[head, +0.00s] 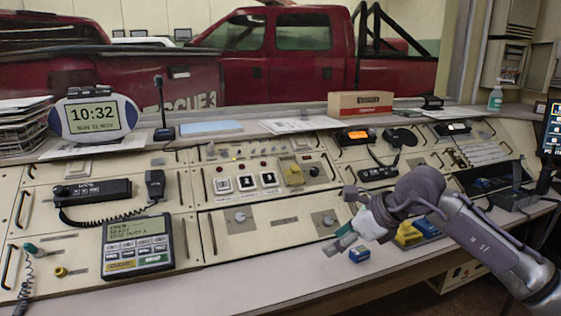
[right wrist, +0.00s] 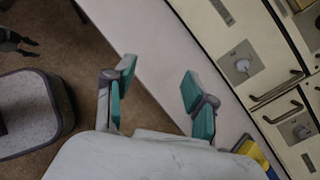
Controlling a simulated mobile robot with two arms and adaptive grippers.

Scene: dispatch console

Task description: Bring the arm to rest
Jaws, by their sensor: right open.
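My right gripper (head: 342,240) is out over the front of the console desk, its arm coming in from the right. Its teal-padded fingers stand apart with nothing between them, which also shows in the right wrist view (right wrist: 160,90). Below the fingers in that view are the pale desk edge and the brown floor. My left gripper does not show in the head view.
The sloped console (head: 270,215) stands close behind the gripper, with knobs and handles. Yellow (head: 408,236) and blue objects sit beside my right forearm. A keypad terminal (head: 137,246) is at left. The desk front (head: 235,292) is clear between.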

